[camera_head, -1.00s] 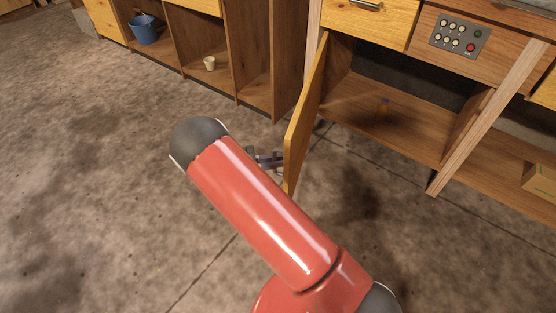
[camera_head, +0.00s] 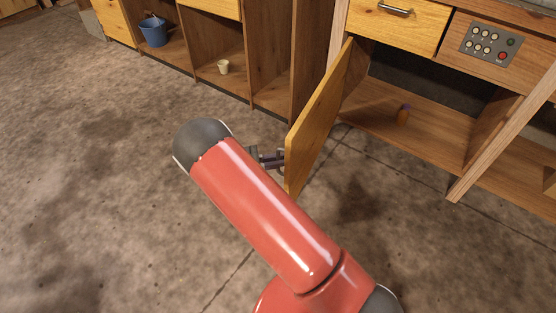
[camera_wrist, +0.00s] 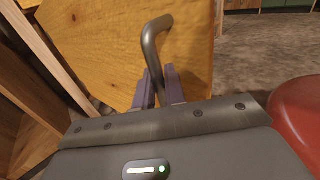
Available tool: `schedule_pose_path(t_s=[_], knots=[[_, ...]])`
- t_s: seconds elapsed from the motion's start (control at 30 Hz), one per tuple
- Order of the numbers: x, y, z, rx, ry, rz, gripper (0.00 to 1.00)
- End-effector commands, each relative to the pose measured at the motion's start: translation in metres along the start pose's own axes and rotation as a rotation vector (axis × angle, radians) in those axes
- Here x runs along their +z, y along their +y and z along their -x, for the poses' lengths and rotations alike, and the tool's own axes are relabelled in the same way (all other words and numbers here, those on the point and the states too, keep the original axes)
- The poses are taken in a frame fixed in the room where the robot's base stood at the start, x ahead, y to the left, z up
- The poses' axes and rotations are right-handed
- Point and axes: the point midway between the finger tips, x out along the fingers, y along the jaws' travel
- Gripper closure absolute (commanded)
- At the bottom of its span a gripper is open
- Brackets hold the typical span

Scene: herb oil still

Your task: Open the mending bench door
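The mending bench door (camera_head: 318,125) is a yellow wooden panel, swung well out from the bench, with the compartment beside it exposed. Its outer face fills much of the wrist view (camera_wrist: 105,45). A grey bent bar handle (camera_wrist: 151,42) stands out from that face. My gripper (camera_wrist: 158,84) has its two purple-grey fingers on either side of the handle bar, closed on it. In the head view my gripper (camera_head: 270,158) shows small at the door's left side, partly hidden behind my red arm.
A yellow drawer (camera_head: 396,22) and a button panel (camera_head: 488,43) sit above. A blue bucket (camera_head: 153,32) and a cup (camera_head: 223,67) stand on left shelves. Floor to the left is clear.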

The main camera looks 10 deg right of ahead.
Motion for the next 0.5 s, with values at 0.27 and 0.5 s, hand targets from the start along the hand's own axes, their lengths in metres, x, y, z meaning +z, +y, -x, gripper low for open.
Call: schedule_pose_path(t_s=[0.27,0.5], knots=[[0.0,0.0,0.0,0.0,0.0,0.0,0.84],[-0.001,0.001,0.024,0.004,0.001,-0.002,0.84]])
